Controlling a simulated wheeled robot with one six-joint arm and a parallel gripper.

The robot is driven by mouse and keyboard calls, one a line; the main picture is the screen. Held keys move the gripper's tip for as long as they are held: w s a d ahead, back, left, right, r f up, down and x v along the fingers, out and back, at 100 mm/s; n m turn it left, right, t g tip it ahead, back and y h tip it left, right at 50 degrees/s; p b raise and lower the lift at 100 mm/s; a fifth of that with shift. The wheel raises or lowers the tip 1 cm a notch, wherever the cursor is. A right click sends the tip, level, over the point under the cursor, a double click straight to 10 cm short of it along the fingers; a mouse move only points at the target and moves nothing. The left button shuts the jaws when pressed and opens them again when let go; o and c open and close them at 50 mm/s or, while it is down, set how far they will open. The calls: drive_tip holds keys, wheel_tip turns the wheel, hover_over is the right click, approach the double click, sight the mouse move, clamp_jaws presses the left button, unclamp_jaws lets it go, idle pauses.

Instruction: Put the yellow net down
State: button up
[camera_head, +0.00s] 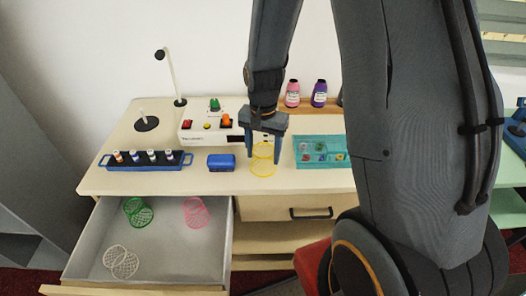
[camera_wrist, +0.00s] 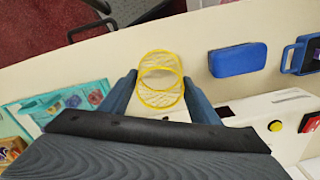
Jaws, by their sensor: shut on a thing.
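The yellow net (camera_head: 262,160) is a mesh tube with two rings, and it is between the fingers of my gripper (camera_head: 264,150) over the counter in front of the white machine. In the wrist view the yellow net (camera_wrist: 161,80) shows between the two fingertips of my gripper (camera_wrist: 158,90), which is shut on it. I cannot tell whether its lower ring touches the counter (camera_head: 215,183).
A blue box (camera_head: 221,162) lies left of the net and a teal tray (camera_head: 322,164) right of it. A blue rack (camera_head: 146,166) holds several vials. The white machine (camera_head: 200,124) stands behind. An open drawer (camera_head: 180,279) below holds green (camera_head: 138,212), pink (camera_head: 196,212) and white nets (camera_head: 121,262).

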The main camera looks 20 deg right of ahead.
drive_tip(key=o, duration=1)
wheel_tip(320, 180, up, 12)
drive_tip(key=b, duration=0.3)
drive_tip(key=s+f+n+t, duration=0.1)
drive_tip(key=s+f+n, duration=0.2)
drive_tip(key=s+n, duration=0.5)
drive_tip(key=shift+s+f+t, duration=0.3)
drive_tip(key=shift+s+f, duration=0.1)
drive_tip(key=shift+s, duration=0.3)
drive_tip(key=shift+a, duration=0.1)
